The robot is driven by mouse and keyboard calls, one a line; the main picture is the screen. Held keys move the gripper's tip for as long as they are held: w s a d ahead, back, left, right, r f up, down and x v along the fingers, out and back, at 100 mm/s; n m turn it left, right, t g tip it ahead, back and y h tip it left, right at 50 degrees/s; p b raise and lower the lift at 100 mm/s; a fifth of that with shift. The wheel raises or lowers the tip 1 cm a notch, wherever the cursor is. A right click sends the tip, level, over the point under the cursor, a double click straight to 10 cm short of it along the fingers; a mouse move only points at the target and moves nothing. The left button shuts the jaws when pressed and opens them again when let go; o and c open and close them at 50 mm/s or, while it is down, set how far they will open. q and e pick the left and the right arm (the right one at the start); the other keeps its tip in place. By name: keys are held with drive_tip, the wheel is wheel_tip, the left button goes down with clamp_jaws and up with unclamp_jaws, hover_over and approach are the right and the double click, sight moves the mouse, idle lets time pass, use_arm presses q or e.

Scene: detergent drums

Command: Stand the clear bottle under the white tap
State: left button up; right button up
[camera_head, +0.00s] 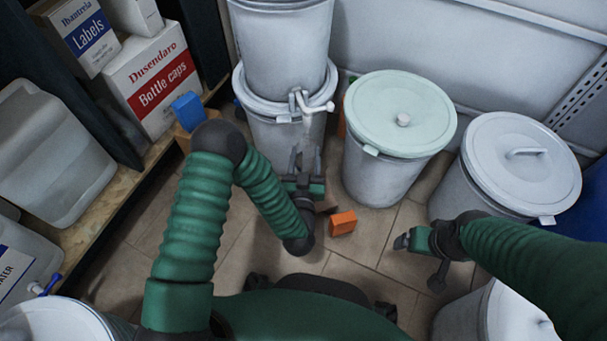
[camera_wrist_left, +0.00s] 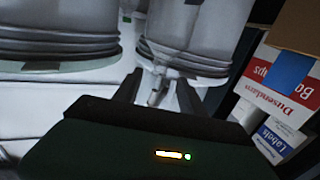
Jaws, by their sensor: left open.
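The white tap (camera_head: 312,105) sticks out from the white drum stack at the back centre, with its spout to the right. My left gripper (camera_head: 306,155) is open just below and in front of the tap. In the left wrist view, its two fingers (camera_wrist_left: 157,90) point at the drum, with a small pale piece between them that I cannot identify for sure. I cannot make out the clear bottle; a faint pale shape under the spout may be it. My right gripper (camera_head: 412,240) hangs over the floor at the right, and its jaw opening is unclear.
A lidded pale green drum (camera_head: 375,170) and a grey-white drum (camera_head: 520,160) stand to the right. An orange block (camera_head: 342,223) lies on the tiled floor. A wooden shelf at the left holds a Bottle caps box (camera_head: 155,75) and clear containers (camera_head: 50,150).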

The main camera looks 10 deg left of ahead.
use_arm(q)
drive_tip(key=s+d+b, duration=0.1)
drive_tip(key=s, duration=0.9)
drive_tip(key=shift+d, duration=0.3)
use_arm(e)
drive_tip(key=shift+f, duration=0.1)
